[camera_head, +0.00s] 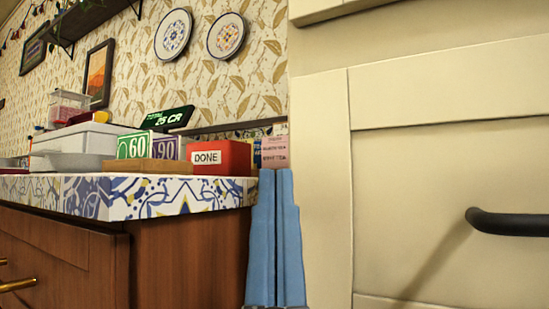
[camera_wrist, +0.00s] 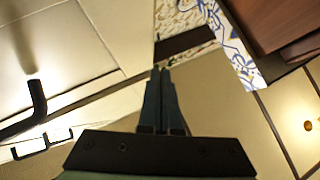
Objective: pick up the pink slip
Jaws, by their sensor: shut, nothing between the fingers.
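A pink slip (camera_head: 274,150) with dark printing stands upright at the right end of the counter in the head view, beside the cream cabinet. Its lower edge is hidden behind my fingertips. My gripper (camera_head: 276,170) points up in front of it, with its two blue fingers pressed together and nothing between them. I cannot tell how far the fingertips are from the slip. In the wrist view my gripper (camera_wrist: 158,70) is also shut and empty, and I cannot make out the slip there.
The patterned counter (camera_head: 120,197) ends near my gripper. A cream cabinet (camera_head: 430,165) with a black handle (camera_head: 510,223) stands at right.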

